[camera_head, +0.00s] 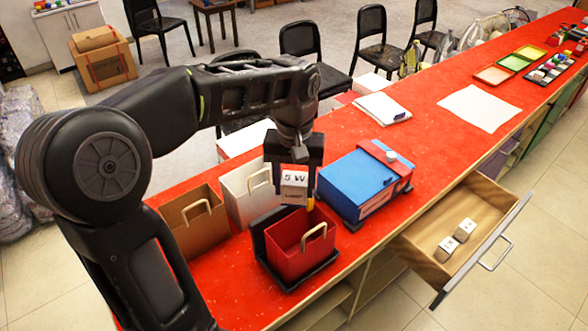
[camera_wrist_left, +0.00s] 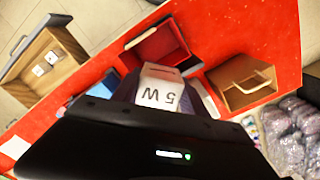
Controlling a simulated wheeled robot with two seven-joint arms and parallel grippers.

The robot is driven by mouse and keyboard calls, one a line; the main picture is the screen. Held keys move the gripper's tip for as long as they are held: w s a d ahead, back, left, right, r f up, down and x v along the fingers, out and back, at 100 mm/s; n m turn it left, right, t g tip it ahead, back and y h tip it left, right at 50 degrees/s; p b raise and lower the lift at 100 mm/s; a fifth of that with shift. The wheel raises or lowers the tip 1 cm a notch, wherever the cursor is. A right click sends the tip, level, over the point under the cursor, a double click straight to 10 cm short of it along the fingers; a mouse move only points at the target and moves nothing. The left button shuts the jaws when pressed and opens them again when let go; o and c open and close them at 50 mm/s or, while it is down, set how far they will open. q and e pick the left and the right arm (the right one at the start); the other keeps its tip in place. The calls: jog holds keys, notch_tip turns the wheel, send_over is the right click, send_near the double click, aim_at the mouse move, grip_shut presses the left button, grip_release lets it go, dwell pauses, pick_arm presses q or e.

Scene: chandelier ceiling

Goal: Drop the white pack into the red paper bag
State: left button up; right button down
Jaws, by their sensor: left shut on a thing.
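The white pack (camera_head: 294,187), marked "5 W", is held in my left gripper (camera_head: 294,178) above the red paper bag (camera_head: 300,247). The pack also shows in the left wrist view (camera_wrist_left: 160,88), below the bag's opening in that picture. The red paper bag stands upright and open in a black holder (camera_head: 262,250), with a tan handle on its near right side. It also shows in the left wrist view (camera_wrist_left: 158,45). In the head view the pack overlaps the bag's back rim. My right gripper is not in view.
A brown bag (camera_head: 190,225) and a white bag (camera_head: 248,192) stand left of the red bag. A blue box (camera_head: 358,183) stands close on the right. An open drawer (camera_head: 440,232) with two small white packs juts out at the right. The red counter (camera_head: 425,125) has free room farther back.

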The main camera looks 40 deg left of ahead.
aim_at(295, 204)
pick_arm(q)
jog(key=shift+s+d+r, duration=0.1)
jog(key=shift+s+d, duration=0.1)
jog(key=shift+s, duration=0.05)
jog(key=shift+w+a+f+b, duration=0.1)
jog(key=shift+f+b, duration=0.25)
jog(key=shift+f, duration=0.1)
notch_tip(295, 204, down, 5)
jog(key=b, duration=0.4)
jog(key=shift+f, duration=0.15)
jog(key=o, duration=1.5)
jog(key=shift+c, duration=0.2)
